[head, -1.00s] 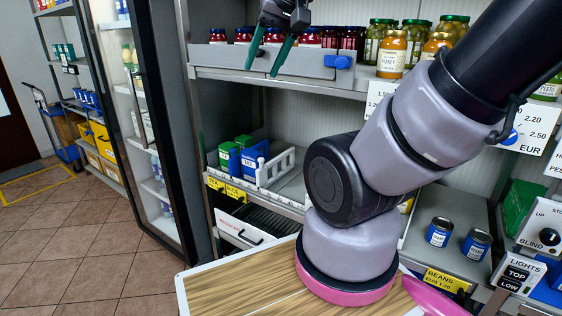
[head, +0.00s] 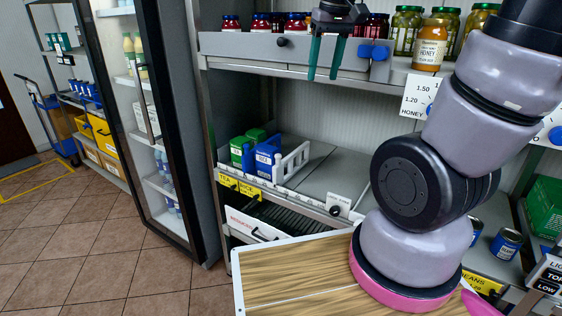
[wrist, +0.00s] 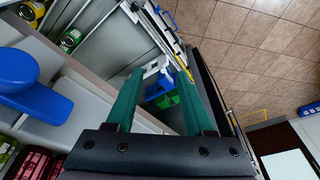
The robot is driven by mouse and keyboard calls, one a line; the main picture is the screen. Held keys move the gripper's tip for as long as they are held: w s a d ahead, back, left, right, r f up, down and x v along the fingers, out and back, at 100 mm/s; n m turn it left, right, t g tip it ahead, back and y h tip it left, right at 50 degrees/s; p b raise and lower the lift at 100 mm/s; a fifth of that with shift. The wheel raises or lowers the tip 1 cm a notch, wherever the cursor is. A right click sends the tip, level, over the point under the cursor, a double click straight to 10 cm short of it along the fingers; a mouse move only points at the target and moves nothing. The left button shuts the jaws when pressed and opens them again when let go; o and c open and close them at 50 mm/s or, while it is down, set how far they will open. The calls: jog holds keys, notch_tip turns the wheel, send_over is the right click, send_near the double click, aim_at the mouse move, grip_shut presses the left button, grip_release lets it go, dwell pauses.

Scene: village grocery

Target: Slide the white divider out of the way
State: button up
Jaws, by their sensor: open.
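The white divider (head: 292,163) stands upright on the middle shelf, just right of a blue rice box (head: 264,158) and a green box (head: 243,152). In the wrist view, the white divider (wrist: 157,66) shows between my fingers, beside the blue and green boxes. My gripper (head: 323,77) is open and empty, its two green fingers pointing down. It hangs in front of the upper shelf's grey edge, above and right of the divider, and apart from it.
The upper shelf holds jars, with a honey jar (head: 430,45) near its edge and a blue knob (head: 373,52) on its front. The middle shelf is bare right of the divider. A wooden board (head: 290,285) lies below. Cans (head: 506,243) stand at right.

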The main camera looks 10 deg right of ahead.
jog(key=w+a+f+n+g+h, duration=0.1)
jog(key=w+f+n+g+h, duration=0.25)
jog(key=w+f, duration=0.35)
jog(key=n+t+h, duration=1)
jog(key=n+h, duration=0.3)
jog(key=n, duration=0.7)
send_near(275, 166)
jog(key=x, duration=0.3)
jog(key=r+x, duration=0.1)
jog(key=x, duration=0.6)
jog(key=shift+w+r, duration=0.15)
jog(key=shift+r, duration=0.2)
grip_shut()
